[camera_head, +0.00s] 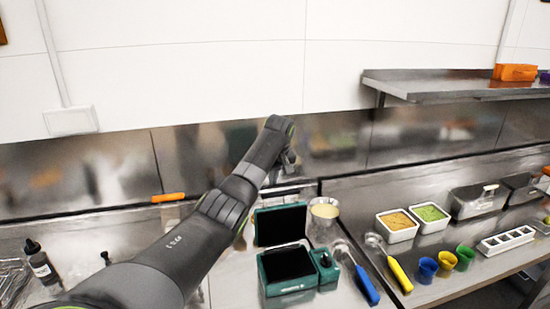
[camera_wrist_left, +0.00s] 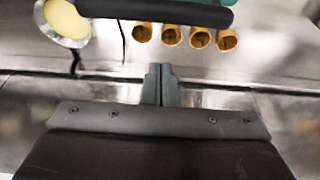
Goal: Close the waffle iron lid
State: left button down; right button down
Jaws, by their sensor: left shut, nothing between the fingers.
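The waffle iron is green with black plates. Its base (camera_head: 290,287) sits on the steel counter, and its lid (camera_head: 281,225) stands raised at the back, so the iron is open. My left arm reaches over the counter from the left, and my left gripper (camera_head: 288,160) is beyond and above the lid, near the back wall. In the left wrist view, my left gripper's fingertips (camera_wrist_left: 160,72) are together and empty. A thick black bar (camera_wrist_left: 155,12) with a green edge, apparently part of the waffle iron, crosses the top, apart from the fingertips. My right gripper is not in view.
A metal bowl of pale batter (camera_head: 324,210) stands right of the lid. Several golden round pieces (camera_wrist_left: 171,36) show near the black bar. A blue-handled tool (camera_head: 366,286) and a yellow-handled tool (camera_head: 400,275) lie to the right. A dark bottle (camera_head: 40,264) stands left.

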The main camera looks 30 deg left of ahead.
pick_arm(q)
jog(key=s+d+p, duration=0.2)
jog(key=d, duration=0.1)
jog(key=shift+s+d+p, duration=0.1)
jog(key=shift+s+p, duration=0.2)
jog(key=shift+s, duration=0.05)
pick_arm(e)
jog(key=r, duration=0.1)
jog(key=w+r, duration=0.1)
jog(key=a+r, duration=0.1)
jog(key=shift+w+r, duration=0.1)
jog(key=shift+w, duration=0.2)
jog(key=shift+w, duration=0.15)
